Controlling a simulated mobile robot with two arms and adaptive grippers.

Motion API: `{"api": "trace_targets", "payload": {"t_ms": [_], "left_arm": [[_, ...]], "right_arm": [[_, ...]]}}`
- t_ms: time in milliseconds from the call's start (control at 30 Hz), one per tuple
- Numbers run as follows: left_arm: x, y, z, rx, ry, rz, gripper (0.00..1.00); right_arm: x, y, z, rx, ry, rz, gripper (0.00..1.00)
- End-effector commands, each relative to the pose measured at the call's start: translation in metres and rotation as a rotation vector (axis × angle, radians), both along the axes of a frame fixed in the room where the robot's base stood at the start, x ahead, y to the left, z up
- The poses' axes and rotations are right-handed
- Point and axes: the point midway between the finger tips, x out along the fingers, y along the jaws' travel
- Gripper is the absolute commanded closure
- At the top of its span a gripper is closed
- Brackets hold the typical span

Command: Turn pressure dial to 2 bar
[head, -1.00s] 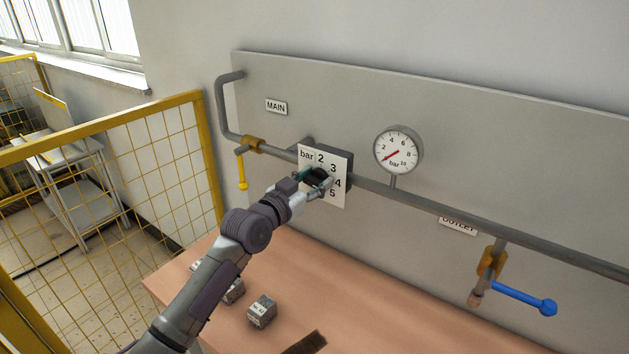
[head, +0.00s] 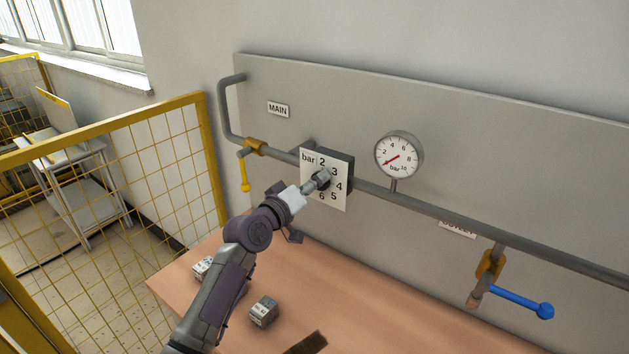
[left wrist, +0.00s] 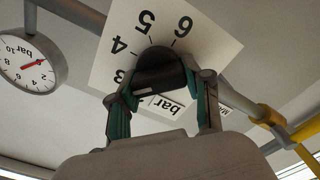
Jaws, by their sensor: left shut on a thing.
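The pressure dial has a white plate (head: 312,194) marked bar, 2, 3, 4, 5 and 6, on a grey box on the pipe. Its dark round knob (left wrist: 158,72) shows between my fingers in the left wrist view, where the plate (left wrist: 118,25) appears upside down. My left gripper (head: 323,180) is at the dial's centre, shut on the knob; its fingers (left wrist: 162,92) also show in the left wrist view, one on each side. The knob's pointer setting is hard to read. The round gauge (head: 399,155) has its red needle at the low end. My right gripper is not in view.
A yellow valve handle (head: 244,172) hangs left of the dial and a blue one (head: 523,299) is at lower right. Small grey blocks (head: 264,311) lie on the table (head: 380,325) below. A yellow mesh fence (head: 150,170) stands at left.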

Motion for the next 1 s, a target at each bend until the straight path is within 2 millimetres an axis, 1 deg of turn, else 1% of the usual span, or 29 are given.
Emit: {"api": "trace_targets", "payload": {"t_ms": [300,600,800,1000], "left_arm": [[0.000,0.001,0.000,-0.244,0.178,0.001,0.86],[0.001,0.001,-0.001,-0.448,0.326,0.000,0.86],[0.001,0.001,-0.003,-0.544,0.397,0.000,0.86],[0.001,0.001,-0.003,-0.601,0.438,0.001,0.86]], "right_arm": [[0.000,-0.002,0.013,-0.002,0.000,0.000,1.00],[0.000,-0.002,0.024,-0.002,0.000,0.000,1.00],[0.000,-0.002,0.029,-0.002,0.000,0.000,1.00],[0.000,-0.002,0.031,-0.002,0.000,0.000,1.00]]}}
